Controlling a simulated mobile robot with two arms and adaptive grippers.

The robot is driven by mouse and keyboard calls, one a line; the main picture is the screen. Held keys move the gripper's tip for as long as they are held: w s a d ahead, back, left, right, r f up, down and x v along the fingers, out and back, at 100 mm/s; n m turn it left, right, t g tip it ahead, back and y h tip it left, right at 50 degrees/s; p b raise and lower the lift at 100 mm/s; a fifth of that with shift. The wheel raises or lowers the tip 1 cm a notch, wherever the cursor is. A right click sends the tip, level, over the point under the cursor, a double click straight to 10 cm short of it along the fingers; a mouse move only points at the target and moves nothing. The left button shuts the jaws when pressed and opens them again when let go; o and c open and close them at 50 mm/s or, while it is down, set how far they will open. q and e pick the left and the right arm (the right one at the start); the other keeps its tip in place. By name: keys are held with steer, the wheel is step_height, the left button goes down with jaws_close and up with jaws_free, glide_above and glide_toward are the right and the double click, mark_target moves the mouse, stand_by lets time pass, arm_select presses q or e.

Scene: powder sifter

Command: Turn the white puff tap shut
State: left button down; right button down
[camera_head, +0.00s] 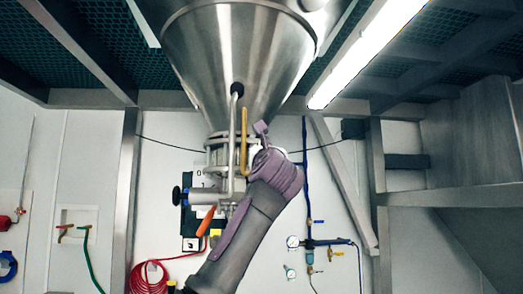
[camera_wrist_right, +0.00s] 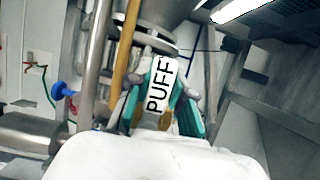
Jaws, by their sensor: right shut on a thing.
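The white puff tap (camera_wrist_right: 160,88), a white handle marked PUFF, stands between the teal-padded fingers of my right gripper (camera_wrist_right: 165,98) in the right wrist view. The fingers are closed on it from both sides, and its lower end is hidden. In the head view my right arm rises from the bottom and ends at the pipework just below the steel hopper (camera_head: 238,60). There the wrist covers most of the tap and the fingers. My left gripper is in no view.
A yellow lever (camera_head: 243,140) and a bent steel pipe (camera_head: 232,145) run close beside my right wrist. A steel beam (camera_head: 445,195) crosses at right.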

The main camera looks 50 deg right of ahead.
steer(key=shift+s+r, duration=0.15)
steer(key=shift+r, duration=0.1)
steer(key=c, duration=1)
jaws_free()
steer(key=shift+f, duration=0.1)
steer(key=shift+a+f, duration=0.1)
steer(key=shift+a, duration=0.05)
steer(key=v, duration=1.1)
steer(key=shift+s+a, duration=0.25)
steer(key=shift+s, duration=0.05)
steer(key=shift+f, duration=0.15)
